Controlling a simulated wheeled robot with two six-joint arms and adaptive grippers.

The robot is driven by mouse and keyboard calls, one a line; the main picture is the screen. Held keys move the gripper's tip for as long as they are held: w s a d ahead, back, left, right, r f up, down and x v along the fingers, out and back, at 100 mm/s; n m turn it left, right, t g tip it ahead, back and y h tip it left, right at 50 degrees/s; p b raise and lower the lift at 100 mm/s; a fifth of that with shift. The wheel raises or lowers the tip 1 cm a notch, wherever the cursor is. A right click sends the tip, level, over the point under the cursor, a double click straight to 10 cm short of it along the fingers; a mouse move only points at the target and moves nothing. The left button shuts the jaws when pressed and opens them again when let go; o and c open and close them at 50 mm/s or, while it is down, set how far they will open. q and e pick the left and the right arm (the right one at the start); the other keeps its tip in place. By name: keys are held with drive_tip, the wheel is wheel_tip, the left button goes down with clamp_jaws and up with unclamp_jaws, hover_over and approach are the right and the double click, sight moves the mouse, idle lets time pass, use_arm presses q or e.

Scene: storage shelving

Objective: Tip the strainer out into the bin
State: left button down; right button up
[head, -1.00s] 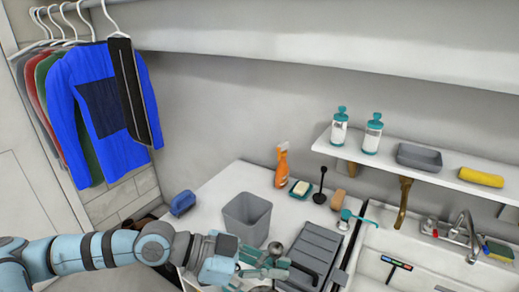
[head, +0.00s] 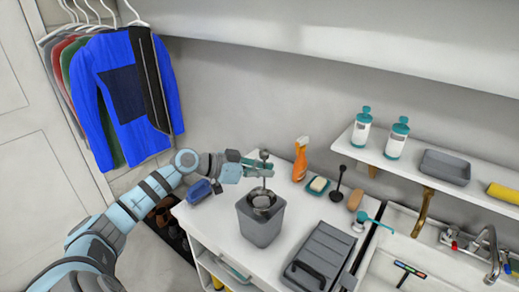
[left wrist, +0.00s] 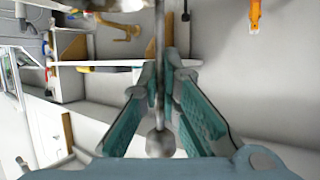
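The grey bin (head: 260,229) stands on the white counter. The strainer (head: 262,201), a grey metal bowl, hangs at the bin's open mouth, its lower part overlapping the bin's inside. Its thin handle rises nearly upright to a knob. My left gripper (head: 260,170) reaches in from the left above the bin and is shut on the handle. In the left wrist view the handle (left wrist: 159,50) runs between the two teal fingers, with a round knob (left wrist: 160,144) near the palm. The bowl's contents cannot be made out. My right gripper is not in view.
A blue object (head: 199,191) lies left of the bin. An orange spray bottle (head: 300,160), a soap dish (head: 318,186) and a dark upright tool (head: 338,182) stand behind it to the right.

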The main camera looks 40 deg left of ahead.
sight(270, 204)
use_arm(q)
drive_tip(key=w+a+t+y+p, duration=0.1)
drive_tip(key=w+a+y+p, duration=0.1)
drive_tip(key=w+a+p, duration=0.4)
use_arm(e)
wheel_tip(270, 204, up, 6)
use_arm(q)
drive_tip(key=s+d+f+m+t+b, duration=0.2)
drive_tip(key=d+m+b, duration=0.1)
drive_tip(key=m+b, duration=0.3)
drive_tip(key=s+d+f+m+t+b, duration=0.1)
drive_tip(key=d+f+m+t+b, duration=0.2)
drive_tip(key=m+b, duration=0.4)
drive_tip(key=s+d+f+m+t+b, duration=0.2)
drive_tip(key=m+b, duration=0.4)
drive_tip(key=b, duration=0.4)
drive_tip(key=shift+s+d+f+t+y, duration=0.15)
drive_tip(key=shift+s+d+t, duration=0.1)
drive_tip(key=shift+d, duration=0.35)
drive_tip(key=shift+s+d+f+t+y, duration=0.15)
drive_tip(key=shift+d+t, duration=0.1)
drive_tip(key=shift+d, duration=0.35)
drive_tip(key=shift+d+m+b, duration=0.15)
drive_tip(key=shift+m+b, duration=0.45)
drive_tip(key=shift+m, duration=0.1)
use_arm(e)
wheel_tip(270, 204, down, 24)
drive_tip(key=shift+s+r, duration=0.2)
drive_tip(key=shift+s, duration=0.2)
